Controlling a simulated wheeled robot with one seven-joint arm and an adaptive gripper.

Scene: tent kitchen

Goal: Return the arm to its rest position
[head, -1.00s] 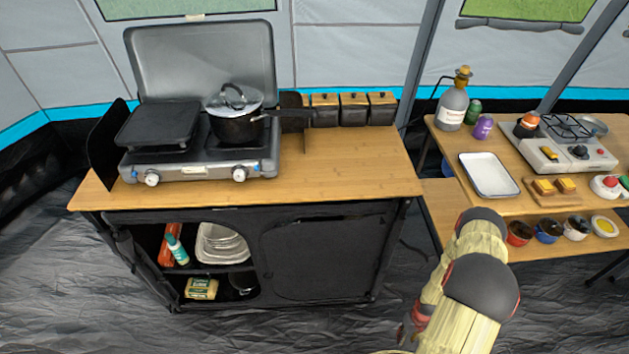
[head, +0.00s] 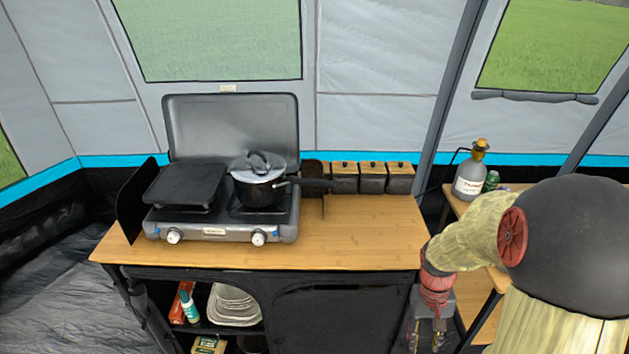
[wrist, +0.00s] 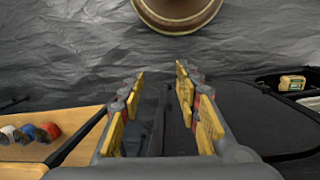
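My arm (head: 470,248) is bent at the right of the head view. My gripper (head: 427,334) hangs low beside the right end of the black cabinet (head: 340,318), below the worktop's edge. In the wrist view my gripper (wrist: 160,98) shows two fingers with yellow pads set well apart. Nothing is between them. Dark floor (wrist: 80,70) lies beyond the fingertips.
A stove (head: 215,222) with a lidded pot (head: 260,188) stands on the wooden worktop (head: 350,235). The side table is mostly hidden by my arm; a gas bottle (head: 469,178) stands there. Small bowls (wrist: 30,132) show at the wrist view's left, and the cabinet at its right.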

